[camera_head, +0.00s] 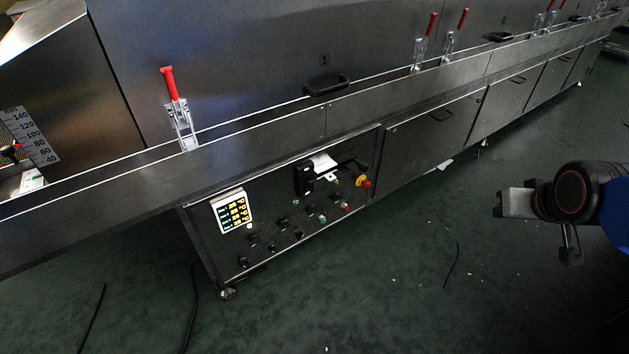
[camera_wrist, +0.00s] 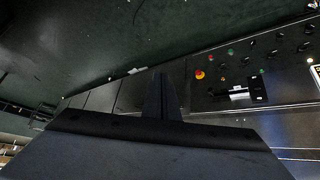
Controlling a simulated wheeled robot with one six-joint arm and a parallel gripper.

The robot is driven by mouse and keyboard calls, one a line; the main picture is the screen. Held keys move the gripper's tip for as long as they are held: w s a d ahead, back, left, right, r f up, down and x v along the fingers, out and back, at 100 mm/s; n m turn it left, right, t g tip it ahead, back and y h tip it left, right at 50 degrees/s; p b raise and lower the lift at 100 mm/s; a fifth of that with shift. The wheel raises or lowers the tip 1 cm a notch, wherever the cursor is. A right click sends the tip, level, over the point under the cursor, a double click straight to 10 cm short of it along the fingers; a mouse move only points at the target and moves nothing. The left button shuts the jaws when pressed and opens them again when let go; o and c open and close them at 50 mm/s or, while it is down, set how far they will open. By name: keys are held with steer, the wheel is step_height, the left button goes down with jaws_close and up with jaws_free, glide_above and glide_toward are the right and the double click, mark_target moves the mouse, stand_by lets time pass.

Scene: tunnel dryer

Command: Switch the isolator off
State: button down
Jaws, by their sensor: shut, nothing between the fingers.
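The control panel (camera_head: 262,226) is on the dryer's lower front. A red knob on a yellow base (camera_head: 361,181) sits at its upper right. It also shows in the wrist view (camera_wrist: 199,74). I cannot tell whether this is the isolator or a stop button, nor its position. Several small black switches (camera_head: 283,222) are lower on the panel. My gripper (camera_head: 503,204) is at the right, over the floor, well apart from the panel. In the wrist view its fingers (camera_wrist: 162,96) are shut and empty, with the red and yellow knob beyond them to the right.
A lit display (camera_head: 231,210) is at the panel's left. Red-handled clamps (camera_head: 171,85) stand along the ledge above. The green floor (camera_head: 400,265) is mostly clear, with dark cables (camera_head: 190,310) at left.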

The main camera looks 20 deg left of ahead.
steer(key=w+a+f+n+t+y, duration=0.1)
steer(key=w+a+f+n+t, duration=0.15)
steer(key=w+a, duration=0.55)
steer(key=n+y, duration=0.6)
steer(key=y, duration=0.5)
glide_toward(310, 181)
steer(key=shift+s+d+r, duration=0.25)
steer(key=shift+d+r, duration=0.2)
steer(key=shift+r, duration=0.05)
steer(key=shift+s+d+r, duration=0.25)
steer(key=shift+d+r, duration=0.15)
steer(key=shift+r, duration=0.05)
steer(key=x, duration=1)
steer(key=shift+d, duration=0.1)
steer(key=shift+w+f, duration=0.1)
